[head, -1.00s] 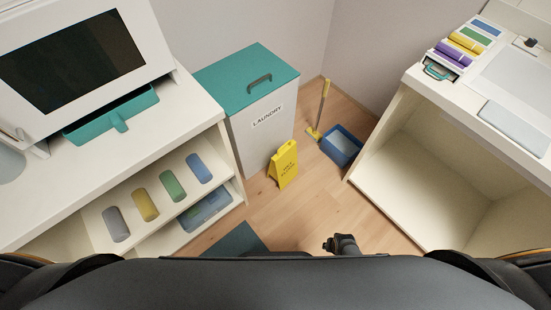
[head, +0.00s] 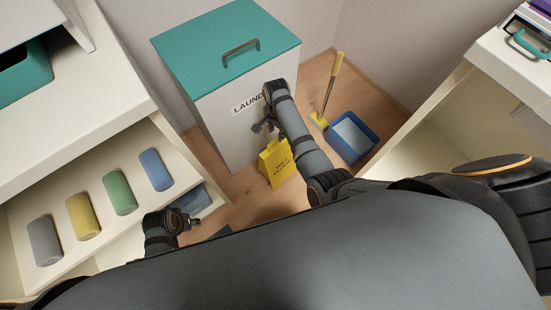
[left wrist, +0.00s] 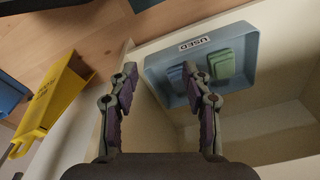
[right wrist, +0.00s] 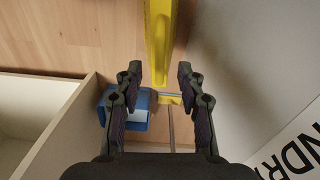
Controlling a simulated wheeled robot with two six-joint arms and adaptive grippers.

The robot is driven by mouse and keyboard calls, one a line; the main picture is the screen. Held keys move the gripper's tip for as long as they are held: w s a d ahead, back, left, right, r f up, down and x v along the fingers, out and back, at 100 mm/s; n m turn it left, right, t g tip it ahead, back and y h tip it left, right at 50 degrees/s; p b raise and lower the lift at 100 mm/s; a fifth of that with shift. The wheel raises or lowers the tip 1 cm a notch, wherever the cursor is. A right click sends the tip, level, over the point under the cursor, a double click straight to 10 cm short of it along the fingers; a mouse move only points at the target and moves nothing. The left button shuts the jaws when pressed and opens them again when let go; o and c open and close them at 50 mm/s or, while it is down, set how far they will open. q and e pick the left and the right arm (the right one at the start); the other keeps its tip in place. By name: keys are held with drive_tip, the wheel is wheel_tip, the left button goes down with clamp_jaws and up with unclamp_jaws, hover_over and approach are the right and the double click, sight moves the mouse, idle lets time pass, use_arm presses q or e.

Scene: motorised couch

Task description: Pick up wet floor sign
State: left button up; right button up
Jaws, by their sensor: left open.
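The yellow wet floor sign (head: 278,162) stands upright on the wood floor in front of the laundry bin. My right gripper (head: 262,125) is just above its top, close to the bin's front. In the right wrist view the fingers are spread (right wrist: 160,75), and the sign (right wrist: 159,40) shows as a narrow yellow shape whose end lies between the fingertips in the picture. I cannot tell whether they touch. My left gripper (head: 188,222) is open and empty by the left shelf; the sign (left wrist: 50,100) also shows at the left of the left wrist view.
The laundry bin (head: 225,110) with a teal lid stands behind the sign. The left shelf holds several coloured rolls (head: 119,192) above a blue USED tray (left wrist: 205,45). A white cabinet (head: 425,145) stands at right.

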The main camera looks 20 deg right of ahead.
drive_tip(key=shift+f, duration=0.65)
drive_tip(key=f+b, duration=0.1)
drive_tip(key=f, duration=0.1)
drive_tip(key=f+b, duration=0.2)
drive_tip(key=shift+d+f, duration=0.2)
drive_tip(key=shift+f, duration=0.05)
drive_tip(key=shift+w+f, duration=0.1)
drive_tip(key=shift+f, duration=0.3)
use_arm(q)
wheel_tip(320, 180, up, 7)
drive_tip(key=d, duration=0.2)
drive_tip(key=shift+s+h, duration=0.15)
drive_tip(key=shift+h, duration=0.15)
drive_tip(key=shift+d, duration=0.1)
use_arm(e)
clamp_jaws()
